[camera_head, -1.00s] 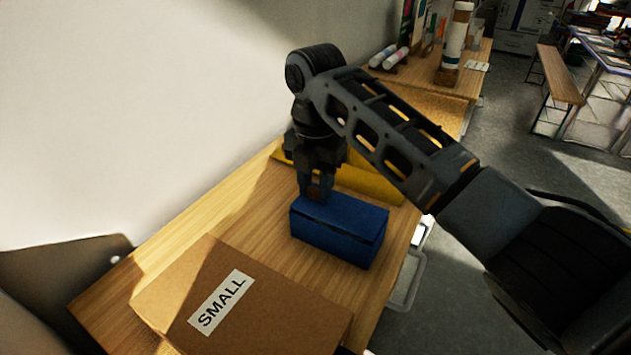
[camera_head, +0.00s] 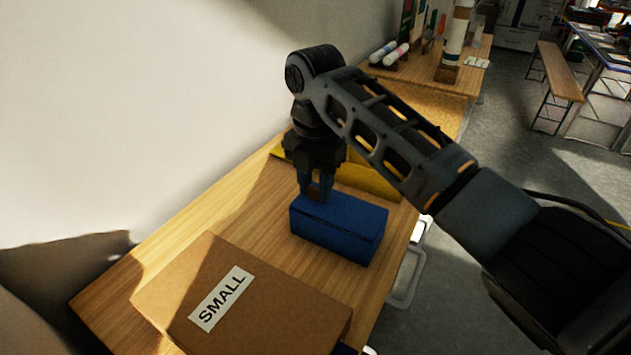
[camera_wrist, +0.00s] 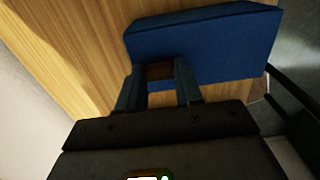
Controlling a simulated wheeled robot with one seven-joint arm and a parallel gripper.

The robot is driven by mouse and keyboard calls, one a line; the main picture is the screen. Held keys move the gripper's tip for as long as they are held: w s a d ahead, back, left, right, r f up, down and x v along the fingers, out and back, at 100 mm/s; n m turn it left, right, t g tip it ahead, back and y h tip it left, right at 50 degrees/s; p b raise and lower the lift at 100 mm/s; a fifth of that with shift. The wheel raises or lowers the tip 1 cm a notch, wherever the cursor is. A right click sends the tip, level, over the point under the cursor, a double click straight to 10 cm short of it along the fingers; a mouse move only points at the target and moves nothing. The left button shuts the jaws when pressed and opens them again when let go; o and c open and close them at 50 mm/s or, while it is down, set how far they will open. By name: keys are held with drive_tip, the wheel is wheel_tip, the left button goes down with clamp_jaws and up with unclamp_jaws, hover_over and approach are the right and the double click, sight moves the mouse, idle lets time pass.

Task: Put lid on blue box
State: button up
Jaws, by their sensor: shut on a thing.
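The blue box (camera_head: 335,243) stands on the wooden table with a flat blue lid (camera_head: 352,210) on top of it. A thin dark seam runs along the upper side of the box; I cannot tell if the lid is fully seated. The lid also fills the upper part of the wrist view (camera_wrist: 205,45). My gripper (camera_head: 316,193) points down at the left end of the lid. Its fingers are shut on a small brown handle (camera_wrist: 160,71) at the lid's edge. The near fingers and palm hide the rest of the handle.
A cardboard box labelled SMALL (camera_head: 265,307) sits in front on the wooden table (camera_head: 215,215). A yellow object (camera_head: 370,182) lies behind the blue box. The white wall is at left. Bare tabletop shows left of the blue box.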

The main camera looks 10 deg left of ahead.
drive_tip(key=o, duration=1.1)
drive_tip(key=shift+o, duration=0.4)
drive_tip(key=o, duration=0.4)
drive_tip(key=shift+r+p, duration=2.85)
drive_tip(key=shift+r, duration=0.65)
